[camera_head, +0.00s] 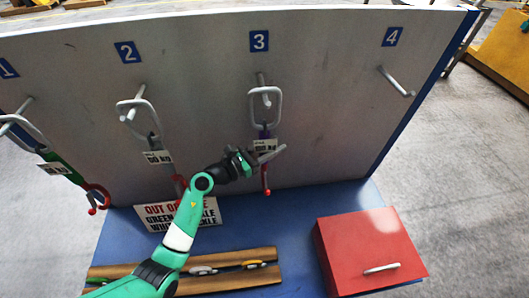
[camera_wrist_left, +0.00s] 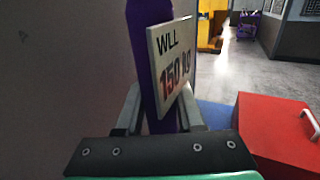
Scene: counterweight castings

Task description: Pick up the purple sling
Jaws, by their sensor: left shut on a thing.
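The purple sling (camera_head: 263,133) hangs by its metal ring (camera_head: 265,105) from the peg under number 3 on the grey board. Its white tag (camera_head: 265,144) shows in the head view, and a red-tipped lower end (camera_head: 267,190) hangs below. My left gripper (camera_head: 268,154) is shut on the sling at about tag height. In the left wrist view the purple strap (camera_wrist_left: 143,40) runs down between the two fingers (camera_wrist_left: 160,115), and its tag (camera_wrist_left: 172,62) reads WLL 150, with the unit hard to read. My right gripper is not in view.
Slings with rings hang at pegs 1 (camera_head: 17,128) and 2 (camera_head: 134,108); peg 4 (camera_head: 397,82) is bare. A red box (camera_head: 365,250), an out-of-use sign (camera_head: 160,215) and a wooden rack (camera_head: 235,281) sit on the blue base (camera_head: 290,225).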

